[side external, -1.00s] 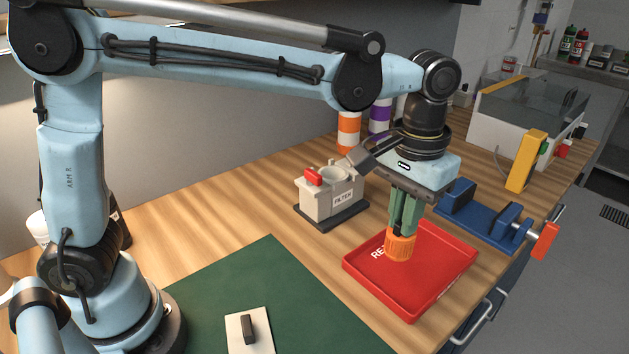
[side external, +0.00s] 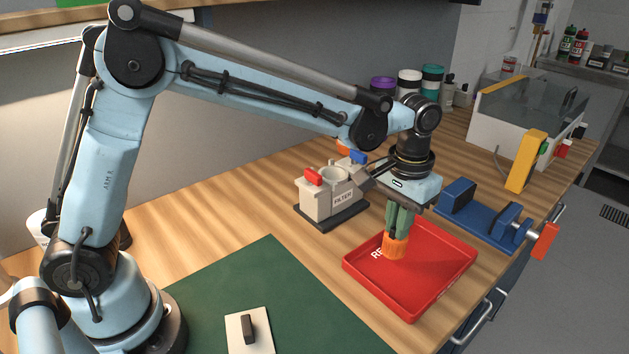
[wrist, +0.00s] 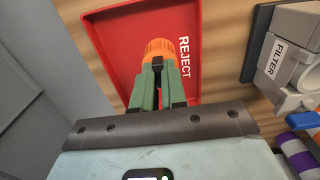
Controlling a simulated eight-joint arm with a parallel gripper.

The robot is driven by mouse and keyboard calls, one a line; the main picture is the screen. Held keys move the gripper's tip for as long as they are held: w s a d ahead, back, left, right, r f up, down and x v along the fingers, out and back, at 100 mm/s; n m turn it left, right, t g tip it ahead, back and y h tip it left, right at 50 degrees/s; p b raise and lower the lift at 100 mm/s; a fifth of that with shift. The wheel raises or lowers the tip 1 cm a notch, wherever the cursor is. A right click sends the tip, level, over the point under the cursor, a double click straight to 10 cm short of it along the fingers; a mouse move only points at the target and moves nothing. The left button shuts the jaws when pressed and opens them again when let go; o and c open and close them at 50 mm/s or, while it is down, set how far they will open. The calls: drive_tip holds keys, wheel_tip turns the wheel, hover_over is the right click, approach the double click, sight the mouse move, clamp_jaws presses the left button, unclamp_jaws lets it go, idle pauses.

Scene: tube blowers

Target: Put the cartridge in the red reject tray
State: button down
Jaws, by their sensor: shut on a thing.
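The cartridge (side external: 396,247) is an orange ribbed cylinder, upright in my gripper's green fingers. My gripper (side external: 399,234) is shut on it and points down over the red reject tray (side external: 440,290). In the side view the cartridge is within the tray's outline, near its back left part beside the white lettering; I cannot tell if it touches the floor. In the wrist view the cartridge (wrist: 160,48) shows beyond the fingertips of my gripper (wrist: 157,68), over the red tray (wrist: 115,40) marked REJECT.
A grey filter housing (side external: 330,195) with a red block stands behind and left of the tray. A blue vise (side external: 480,212) with a red-orange handle is to the right. A green mat (side external: 270,285) lies at the front left. A clear-walled box (side external: 525,110) stands at the back right.

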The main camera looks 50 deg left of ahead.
drive_tip(key=shift+f, duration=2.05)
drive_tip(key=shift+f, duration=0.1)
drive_tip(key=c, duration=1.2)
unclamp_jaws()
